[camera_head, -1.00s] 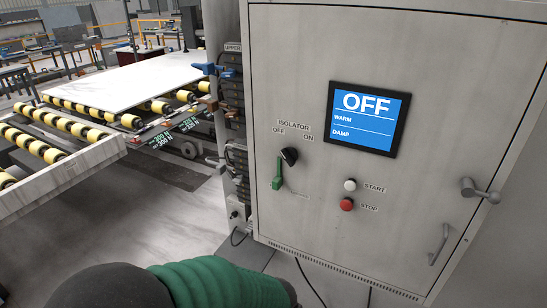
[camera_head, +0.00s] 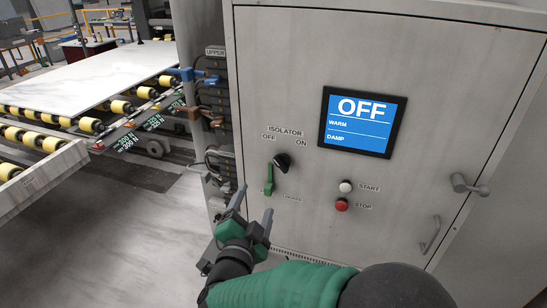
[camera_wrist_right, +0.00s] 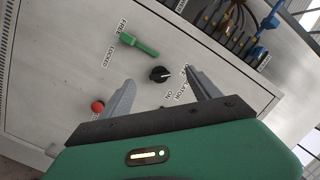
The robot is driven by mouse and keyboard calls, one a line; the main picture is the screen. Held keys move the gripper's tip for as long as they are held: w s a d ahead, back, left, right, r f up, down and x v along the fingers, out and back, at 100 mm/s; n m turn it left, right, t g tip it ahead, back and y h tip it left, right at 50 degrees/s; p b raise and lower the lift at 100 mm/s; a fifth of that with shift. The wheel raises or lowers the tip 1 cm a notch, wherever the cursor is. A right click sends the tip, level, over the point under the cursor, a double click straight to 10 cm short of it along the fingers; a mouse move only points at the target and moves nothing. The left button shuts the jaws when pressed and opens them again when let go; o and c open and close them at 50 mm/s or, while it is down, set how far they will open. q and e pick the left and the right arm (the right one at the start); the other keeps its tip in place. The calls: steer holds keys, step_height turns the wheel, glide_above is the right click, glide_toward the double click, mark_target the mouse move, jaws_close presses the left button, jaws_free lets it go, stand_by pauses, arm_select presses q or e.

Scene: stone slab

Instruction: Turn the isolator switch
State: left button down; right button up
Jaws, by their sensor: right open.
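The isolator switch (camera_head: 281,161) is a black rotary knob on the grey cabinet door, below the ISOLATOR, OFF and ON labels. A green lever (camera_head: 268,180) sits just below and left of it. In the right wrist view the black knob (camera_wrist_right: 160,74) shows beyond and between the two fingers, and the green lever (camera_wrist_right: 139,45) is above it. My right gripper (camera_head: 254,208) is open and empty, below the knob and lever and apart from them. It also shows in the wrist view (camera_wrist_right: 158,92). My left gripper is not in view.
The cabinet screen (camera_head: 361,122) reads OFF, WARM, DAMP. A white START button (camera_head: 346,187) and red STOP button (camera_head: 342,204) are right of the knob. Door handles (camera_head: 468,186) stick out at the right. Wiring modules (camera_head: 215,97) line the cabinet's left side.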

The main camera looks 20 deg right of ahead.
steer(key=s+d+r+m+h, duration=0.1)
steer(key=s+r+m+h, duration=0.1)
steer(key=p, duration=0.4)
glide_toward(281, 166)
steer(key=a+x, duration=0.1)
steer(key=x, duration=0.3)
steer(key=shift+g, duration=0.3)
steer(key=p+x, duration=0.1)
steer(key=x, duration=0.2)
steer(key=p+x, duration=0.1)
steer(key=x, duration=0.3)
steer(key=shift+s+d+r, duration=0.2)
steer(key=shift+s+d, duration=0.05)
steer(key=shift+d, duration=0.05)
steer(key=shift+w+d+f, duration=0.1)
steer(key=shift+w+d, duration=0.2)
steer(key=shift+d, duration=0.05)
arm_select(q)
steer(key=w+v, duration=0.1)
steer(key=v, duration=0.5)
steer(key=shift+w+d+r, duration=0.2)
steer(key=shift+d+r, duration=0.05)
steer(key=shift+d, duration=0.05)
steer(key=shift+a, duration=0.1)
arm_select(e)
steer(key=shift+a, duration=0.15)
